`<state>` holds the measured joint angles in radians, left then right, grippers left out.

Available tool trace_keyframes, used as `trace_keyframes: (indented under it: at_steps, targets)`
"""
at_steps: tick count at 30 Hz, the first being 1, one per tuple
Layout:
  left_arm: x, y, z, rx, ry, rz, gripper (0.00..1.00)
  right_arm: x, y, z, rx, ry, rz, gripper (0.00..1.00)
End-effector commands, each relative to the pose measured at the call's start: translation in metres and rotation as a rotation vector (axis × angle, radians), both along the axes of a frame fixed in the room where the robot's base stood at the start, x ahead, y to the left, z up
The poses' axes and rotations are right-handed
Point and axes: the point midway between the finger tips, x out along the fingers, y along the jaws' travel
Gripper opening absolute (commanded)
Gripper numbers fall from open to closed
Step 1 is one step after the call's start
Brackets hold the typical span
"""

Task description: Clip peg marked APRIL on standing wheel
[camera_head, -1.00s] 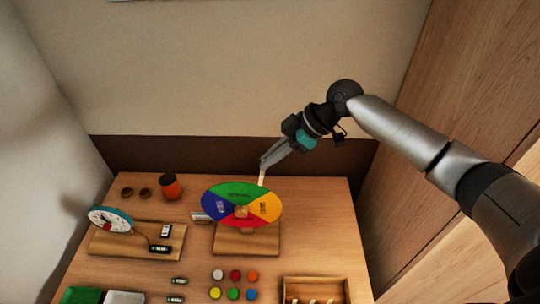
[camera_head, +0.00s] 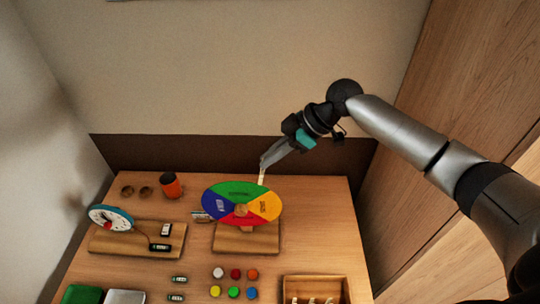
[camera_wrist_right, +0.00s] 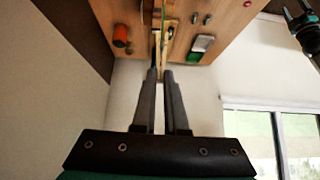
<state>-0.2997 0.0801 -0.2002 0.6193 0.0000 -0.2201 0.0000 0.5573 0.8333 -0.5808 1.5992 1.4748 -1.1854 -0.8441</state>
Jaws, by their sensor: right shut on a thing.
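The standing wheel (camera_head: 240,189) has green, yellow, red and blue sectors and stands on a wooden base (camera_head: 232,244). My right gripper (camera_head: 265,162) is above the wheel's upper right rim. It is shut on a pale wooden peg (camera_head: 262,177), which points down at the rim. I cannot read a mark on it or tell whether it touches the wheel. In the right wrist view my right gripper's fingers (camera_wrist_right: 160,71) point at the wheel, seen nearly edge-on. Another peg (camera_head: 201,217) is at the wheel's left edge. My left gripper seems partly visible in the right wrist view (camera_wrist_right: 305,28), its jaws unclear.
A wooden tray (camera_head: 315,281) with several pegs is at the front right. Coloured discs (camera_head: 235,274) lie in front of the wheel. A clock (camera_head: 110,219) on a board stands left. An orange-and-black cup (camera_head: 171,187) stands behind. The table's right edge is clear.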

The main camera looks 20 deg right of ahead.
Motion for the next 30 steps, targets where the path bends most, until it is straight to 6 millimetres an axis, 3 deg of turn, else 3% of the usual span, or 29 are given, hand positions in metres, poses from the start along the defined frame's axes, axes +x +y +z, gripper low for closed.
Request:
trace_keyframes:
  at_steps: [17, 30]
  targets:
    - [0.000, 0.000, 0.003, 0.000, 0.000, 0.001, 0.75, 0.000, 0.000, 0.000, 0.000, 0.000, 0.000, 0.00]
    - [0.000, 0.000, -0.004, 0.000, 0.000, 0.001, 0.75, 0.001, 0.001, -0.012, 0.000, 0.000, 0.000, 0.00]
